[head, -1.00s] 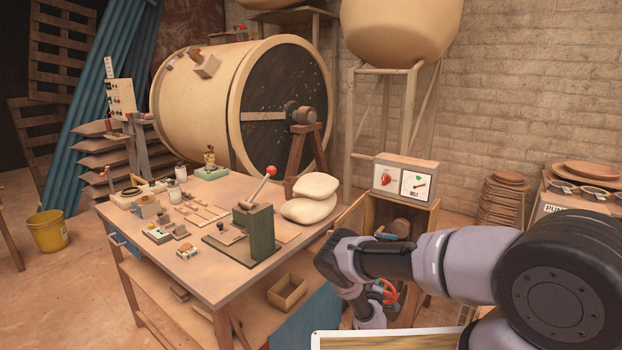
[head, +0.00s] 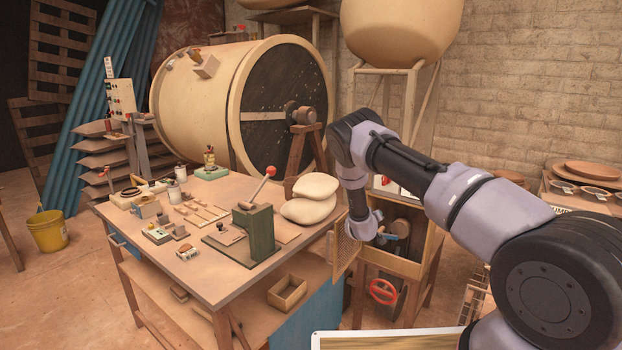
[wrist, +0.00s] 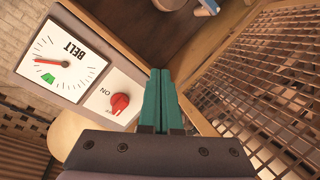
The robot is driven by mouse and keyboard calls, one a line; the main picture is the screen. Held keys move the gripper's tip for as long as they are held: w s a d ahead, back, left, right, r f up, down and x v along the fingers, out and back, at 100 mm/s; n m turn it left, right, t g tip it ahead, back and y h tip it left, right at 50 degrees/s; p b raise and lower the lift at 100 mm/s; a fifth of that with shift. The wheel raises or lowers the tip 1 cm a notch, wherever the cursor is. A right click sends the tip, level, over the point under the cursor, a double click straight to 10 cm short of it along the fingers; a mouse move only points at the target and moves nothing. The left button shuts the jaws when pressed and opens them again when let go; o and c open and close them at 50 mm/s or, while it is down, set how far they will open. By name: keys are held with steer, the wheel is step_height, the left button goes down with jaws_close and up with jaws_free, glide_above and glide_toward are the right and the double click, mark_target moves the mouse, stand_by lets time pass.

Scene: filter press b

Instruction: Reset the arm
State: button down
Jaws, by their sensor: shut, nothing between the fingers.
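My gripper (wrist: 160,100) shows in the wrist view with its two teal fingers together and nothing between them. It is in front of the control box, whose white gauge (wrist: 58,50) marked BELT and red knob (wrist: 120,103) marked ON lie to the left of the fingers. The gauge's red needle is away from its green zone. In the head view my arm (head: 465,200) arches up and its wrist hangs down in front of the wooden cabinet (head: 430,247). The fingers cannot be made out clearly there. My arm covers most of the control box.
The cabinet's mesh door (wrist: 275,85) stands open close to the right of my fingers. A red handwheel (head: 383,291) sits low at the cabinet. The workbench (head: 180,262) with a red-knobbed lever press (head: 255,225) and pale sacks (head: 312,198) is to the left.

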step_height(320, 180, up, 13)
steer(key=m+g+y, duration=0.2)
steer(key=m, duration=0.1)
steer(key=s+r+m+y, duration=0.1)
steer(key=s+r+y, duration=0.1)
steer(key=s+r, duration=0.45)
steer(key=s+a+r+m+g+y, duration=0.1)
steer(key=s+r, duration=0.2)
steer(key=r, duration=0.7)
steer(key=s+r+m+y, duration=0.15)
steer(key=s+r, duration=0.25)
steer(key=r, duration=0.4)
steer(key=s+r+g+y, duration=0.1)
steer(key=s+r, duration=0.2)
steer(key=s, duration=0.4)
steer(key=s+a+r+y, duration=0.1)
steer(key=s+r, duration=0.3)
steer(key=s, duration=0.2)
steer(key=s+r+g+y, duration=0.1)
steer(key=s+r, duration=0.2)
steer(key=s, duration=0.4)
steer(key=s+f+g, duration=0.1)
steer(key=s, duration=1.7)
steer(key=shift+s+d, duration=0.2)
steer(key=shift+s, duration=0.2)
